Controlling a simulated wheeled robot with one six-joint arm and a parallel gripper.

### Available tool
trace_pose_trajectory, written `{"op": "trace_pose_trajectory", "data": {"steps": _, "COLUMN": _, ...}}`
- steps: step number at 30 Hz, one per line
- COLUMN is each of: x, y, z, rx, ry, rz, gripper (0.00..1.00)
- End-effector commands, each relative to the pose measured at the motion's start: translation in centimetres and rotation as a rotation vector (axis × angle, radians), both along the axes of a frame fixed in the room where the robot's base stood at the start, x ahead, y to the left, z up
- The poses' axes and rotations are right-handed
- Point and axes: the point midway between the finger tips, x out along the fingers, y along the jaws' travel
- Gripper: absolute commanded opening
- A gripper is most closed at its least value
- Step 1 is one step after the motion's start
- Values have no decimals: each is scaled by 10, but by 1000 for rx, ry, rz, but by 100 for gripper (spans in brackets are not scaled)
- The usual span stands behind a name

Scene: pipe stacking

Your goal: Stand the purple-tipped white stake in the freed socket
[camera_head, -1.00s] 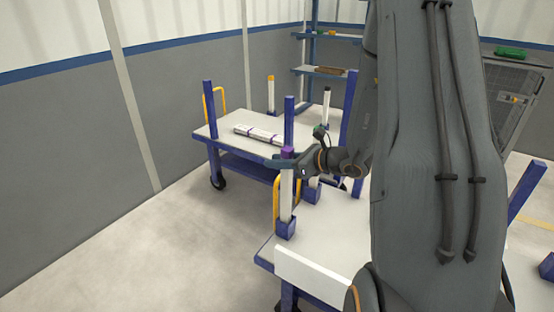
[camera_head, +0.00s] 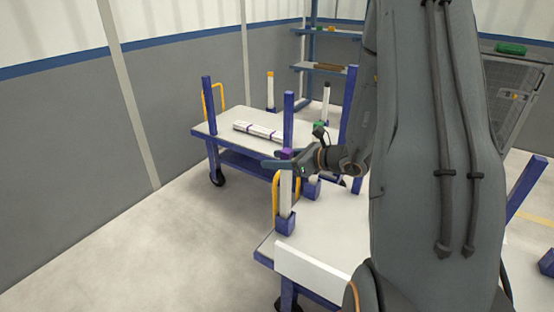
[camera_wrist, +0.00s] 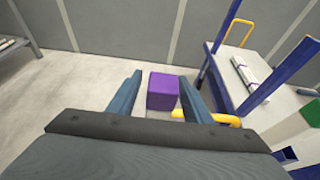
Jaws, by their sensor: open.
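The white stake (camera_head: 285,195) with the purple tip (camera_head: 286,154) stands upright in a blue socket (camera_head: 285,224) at the near cart's left corner. My gripper (camera_head: 277,164) is at its top, with its fingers apart. In the wrist view the purple tip (camera_wrist: 163,91) shows between the two open fingers of my gripper (camera_wrist: 160,95), with a gap seen on each side. The lower part of the stake is mostly hidden in the wrist view.
A second cart (camera_head: 230,125) behind bears a bundle of white pipes (camera_head: 258,131) and blue posts. An orange-tipped stake (camera_head: 270,92) and a black-tipped stake (camera_head: 325,104) stand upright there. A yellow handle (camera_wrist: 207,118) is close to my gripper. Open floor lies at left.

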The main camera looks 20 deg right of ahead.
Motion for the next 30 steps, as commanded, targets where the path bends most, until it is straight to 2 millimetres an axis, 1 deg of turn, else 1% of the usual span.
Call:
{"op": "trace_pose_trajectory", "data": {"steps": 5, "x": -8, "y": -6, "z": 4, "rx": 0, "ry": -1, "rz": -3, "gripper": 45}}
{"op": "trace_pose_trajectory", "data": {"steps": 12, "x": -38, "y": -27, "z": 18, "rx": -1, "ry": -2, "rz": -4, "gripper": 45}}
{"op": "trace_pose_trajectory", "data": {"steps": 18, "x": -57, "y": -39, "z": 25, "rx": 0, "ry": -1, "rz": -2, "gripper": 45}}
{"op": "trace_pose_trajectory", "data": {"steps": 22, "x": -61, "y": -41, "z": 27, "rx": -1, "ry": -2, "rz": -1, "gripper": 45}}
{"op": "trace_pose_trajectory", "data": {"steps": 30, "x": -61, "y": -41, "z": 27, "rx": 1, "ry": -1, "rz": 0, "gripper": 45}}
